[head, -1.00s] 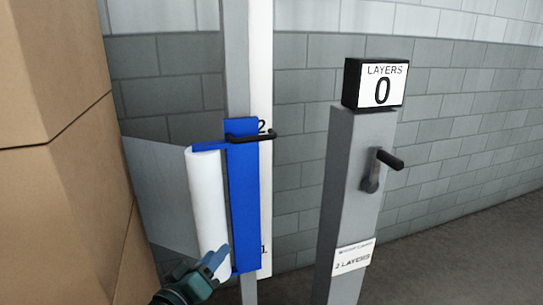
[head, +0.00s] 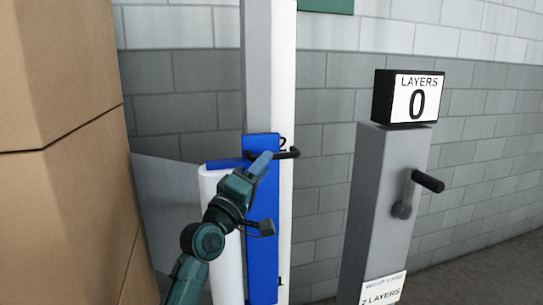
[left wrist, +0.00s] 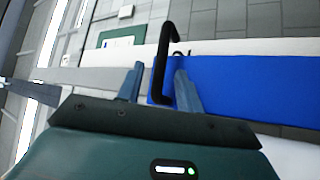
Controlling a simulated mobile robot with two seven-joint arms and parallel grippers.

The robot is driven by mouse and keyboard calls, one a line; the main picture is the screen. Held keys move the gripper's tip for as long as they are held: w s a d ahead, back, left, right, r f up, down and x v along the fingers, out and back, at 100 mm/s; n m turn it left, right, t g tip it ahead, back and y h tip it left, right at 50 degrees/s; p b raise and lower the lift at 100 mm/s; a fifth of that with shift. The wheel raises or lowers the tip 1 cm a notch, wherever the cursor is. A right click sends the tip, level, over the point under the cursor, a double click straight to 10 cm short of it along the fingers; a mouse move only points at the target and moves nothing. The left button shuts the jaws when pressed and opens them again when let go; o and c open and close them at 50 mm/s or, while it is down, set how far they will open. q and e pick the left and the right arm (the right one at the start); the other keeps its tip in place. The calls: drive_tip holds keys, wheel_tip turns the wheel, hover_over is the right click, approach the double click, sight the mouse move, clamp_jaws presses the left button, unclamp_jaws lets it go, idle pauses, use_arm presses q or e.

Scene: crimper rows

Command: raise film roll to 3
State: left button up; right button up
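The white film roll (head: 230,272) stands upright on a blue carriage (head: 263,255) fitted to a grey mast (head: 257,70). A white strip beside the mast carries a "2" near the carriage top and a "1" near its bottom; no 3 shows. A black handle (head: 290,154) sticks out near the carriage top. My left gripper (head: 263,160) is at this handle, in front of the carriage. In the left wrist view its fingers (left wrist: 160,72) are apart, with the handle (left wrist: 161,78) between them. My right gripper is not in view.
Stacked cardboard boxes (head: 65,160) stand close on the left, with clear film stretching from them towards the roll. A grey post (head: 380,200) with a "LAYERS 0" display (head: 408,97), a crank (head: 425,182) and a "2 LAYERS" card (head: 382,290) stands right.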

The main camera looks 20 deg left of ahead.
use_arm(q)
drive_tip(key=shift+x, duration=2.15)
drive_tip(key=shift+f, duration=0.1)
drive_tip(key=shift+c, duration=0.3)
clamp_jaws()
